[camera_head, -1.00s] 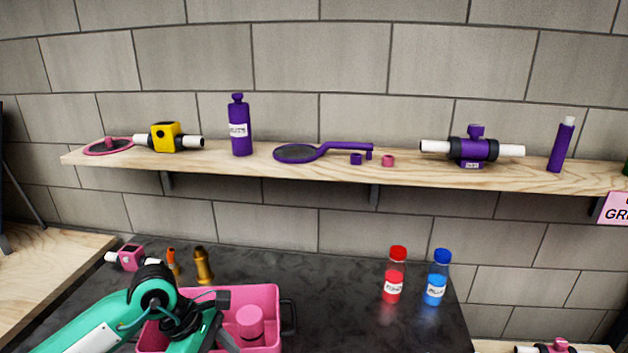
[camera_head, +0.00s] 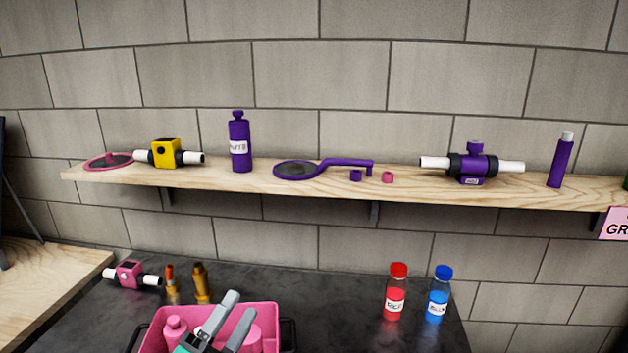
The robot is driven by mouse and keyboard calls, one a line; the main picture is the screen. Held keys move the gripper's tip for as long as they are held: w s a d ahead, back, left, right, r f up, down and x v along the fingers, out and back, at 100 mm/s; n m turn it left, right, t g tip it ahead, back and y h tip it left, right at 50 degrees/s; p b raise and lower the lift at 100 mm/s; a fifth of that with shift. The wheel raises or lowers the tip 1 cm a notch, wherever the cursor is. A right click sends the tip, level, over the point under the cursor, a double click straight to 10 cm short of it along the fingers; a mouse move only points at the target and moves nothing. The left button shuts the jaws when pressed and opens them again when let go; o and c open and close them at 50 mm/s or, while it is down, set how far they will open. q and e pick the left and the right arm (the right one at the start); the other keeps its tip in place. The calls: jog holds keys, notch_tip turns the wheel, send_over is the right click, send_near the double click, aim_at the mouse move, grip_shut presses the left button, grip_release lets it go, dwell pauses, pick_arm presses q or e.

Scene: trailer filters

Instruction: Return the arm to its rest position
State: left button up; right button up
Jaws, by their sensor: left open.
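My left gripper (camera_head: 232,318) shows at the bottom of the head view, with its two grey fingers apart and nothing between them. It is in front of and over the pink bin (camera_head: 262,311), hiding part of it. Inside the bin, a pink bottle-like thing (camera_head: 175,330) shows left of the gripper, and another pink thing (camera_head: 252,338) shows partly behind the fingers. Most of my left arm is below the picture. My right gripper is not in view.
A pink-and-white fitting (camera_head: 131,274) and two brass-coloured pieces (camera_head: 201,283) stand behind the bin on the dark counter (camera_head: 335,290). A red bottle (camera_head: 395,292) and a blue bottle (camera_head: 438,295) stand right. A wooden shelf (camera_head: 240,181) above holds several purple and yellow parts.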

pick_arm(q)
jog(key=s+a+f+n+g+y, duration=0.25)
jog(key=a+f+n+y, duration=0.3)
jog(key=f+n, duration=0.3)
jog(key=s+a+f+n+g+y, duration=0.2)
jog(key=a+f+n+g+y, duration=0.25)
jog(key=f+n+y, duration=0.35)
jog(key=s+f+n+g+h, duration=0.2)
jog(key=s+f+n+g, duration=0.3)
jog(key=s+f+g, duration=0.85)
jog(key=s+f+t, duration=0.3)
jog(key=f, duration=2.2)
jog(key=s+a+f, duration=0.1)
jog(key=s+f, duration=0.4)
jog(key=f, duration=0.5)
jog(key=s+a+f, duration=0.1)
jog(key=s+f, duration=0.5)
jog(key=f, duration=0.4)
jog(key=s+a+f+g, duration=0.1)
jog(key=s+f, duration=0.5)
jog(key=s, duration=0.4)
jog(key=shift+s+a, duration=0.15)
jog(key=shift+a, duration=0.15)
jog(key=shift+m+g, duration=0.25)
